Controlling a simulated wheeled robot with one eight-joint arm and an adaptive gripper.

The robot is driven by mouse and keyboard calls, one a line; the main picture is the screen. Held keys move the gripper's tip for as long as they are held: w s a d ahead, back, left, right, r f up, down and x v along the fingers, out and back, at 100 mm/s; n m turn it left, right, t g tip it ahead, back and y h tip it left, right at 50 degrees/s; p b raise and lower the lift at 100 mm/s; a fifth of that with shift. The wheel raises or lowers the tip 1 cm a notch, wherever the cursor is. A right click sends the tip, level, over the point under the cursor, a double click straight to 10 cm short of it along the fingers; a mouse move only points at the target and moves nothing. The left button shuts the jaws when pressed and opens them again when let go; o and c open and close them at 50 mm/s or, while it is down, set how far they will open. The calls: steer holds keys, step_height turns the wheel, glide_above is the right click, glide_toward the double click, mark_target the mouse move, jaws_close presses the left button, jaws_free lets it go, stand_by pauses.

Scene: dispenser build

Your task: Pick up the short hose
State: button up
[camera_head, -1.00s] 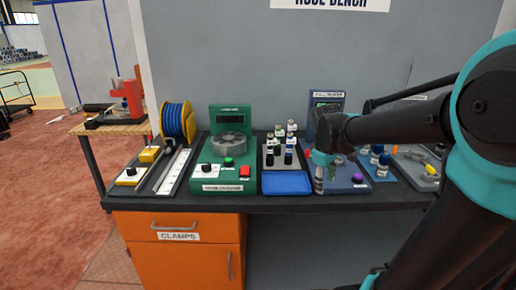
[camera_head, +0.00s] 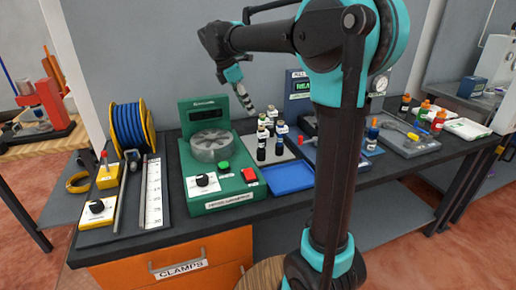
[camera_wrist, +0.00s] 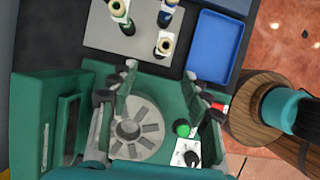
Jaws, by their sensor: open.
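My gripper (camera_head: 246,104) is raised above the bench, over the back right of the green machine (camera_head: 222,206). In the wrist view my gripper (camera_wrist: 160,80) has its two fingers apart over that machine's round grey rotor, with nothing seen between them. I cannot single out the short hose for certain. Blue hose is wound on a yellow spool (camera_head: 149,128) at the bench's left. A yellow coil (camera_head: 77,183) lies near it, and a thin grey length (camera_head: 120,197) lies beside the white ruler (camera_head: 152,196).
Several dark bottles (camera_head: 262,146) stand on a grey plate right of the green machine, with an empty blue tray (camera_head: 288,178) in front. A right-hand tray (camera_head: 405,140) holds small parts. Orange clamps drawers (camera_head: 185,268) are below the bench.

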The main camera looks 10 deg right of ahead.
mark_target(260, 132)
steer(key=shift+s+x, duration=0.2)
steer(key=shift+x, duration=3.45)
steer(key=shift+s+x, duration=0.2)
steer(key=shift+x, duration=3.5)
steer(key=shift+d, duration=0.15)
jaws_close()
steer(key=shift+r, duration=0.1)
